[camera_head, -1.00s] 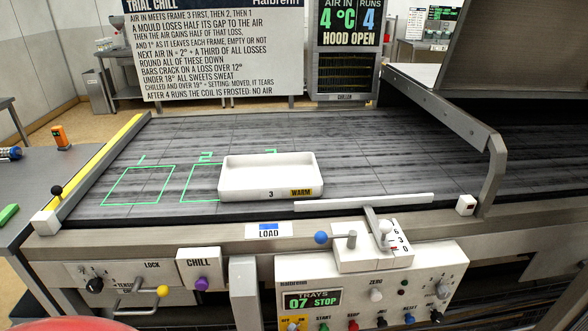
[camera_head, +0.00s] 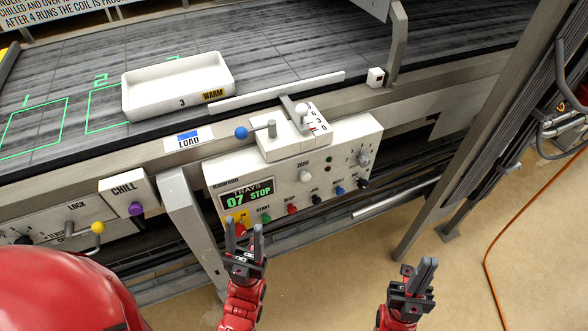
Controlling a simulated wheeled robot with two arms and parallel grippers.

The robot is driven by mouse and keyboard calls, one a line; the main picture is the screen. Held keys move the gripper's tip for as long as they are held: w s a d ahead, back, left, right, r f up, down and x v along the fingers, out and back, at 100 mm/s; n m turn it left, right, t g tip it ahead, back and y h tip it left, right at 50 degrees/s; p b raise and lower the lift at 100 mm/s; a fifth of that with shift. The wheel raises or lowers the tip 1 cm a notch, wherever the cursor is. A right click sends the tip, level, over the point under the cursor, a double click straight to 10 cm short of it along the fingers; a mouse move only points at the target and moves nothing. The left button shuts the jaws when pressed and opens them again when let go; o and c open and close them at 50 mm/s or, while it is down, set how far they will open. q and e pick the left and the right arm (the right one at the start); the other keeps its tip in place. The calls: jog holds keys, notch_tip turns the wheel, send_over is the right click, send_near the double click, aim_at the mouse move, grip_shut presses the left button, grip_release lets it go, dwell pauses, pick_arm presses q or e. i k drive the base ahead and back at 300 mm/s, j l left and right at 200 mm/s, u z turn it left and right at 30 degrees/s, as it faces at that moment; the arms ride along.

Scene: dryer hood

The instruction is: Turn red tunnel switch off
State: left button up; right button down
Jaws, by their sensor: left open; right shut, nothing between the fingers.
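The control panel (camera_head: 330,168) hangs on the front of the conveyor, its display reading 07 STOP. A red knob (camera_head: 291,209) sits in its bottom row between a green knob (camera_head: 265,218) and a black one. A yellow plate at the panel's lower left corner is mostly hidden behind my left gripper (camera_head: 243,227). I cannot make out a red tunnel switch or its position. My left gripper is open and empty, fingers pointing up in front of that corner. My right gripper (camera_head: 420,266) is shut and empty, over the floor to the right, apart from the panel.
A white tray (camera_head: 150,106) marked 3 WARM lies on the dark belt. A blue-knobbed lever (camera_head: 241,133) and a slider block stand above the panel. A CHILL box with a purple knob (camera_head: 136,209) is at left.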

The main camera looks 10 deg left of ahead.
aim_at(241, 230)
jog(key=u, duration=0.9)
jog(key=k+j+z, duration=0.3)
jog(key=k+j, duration=0.15)
jog(key=k, duration=0.05)
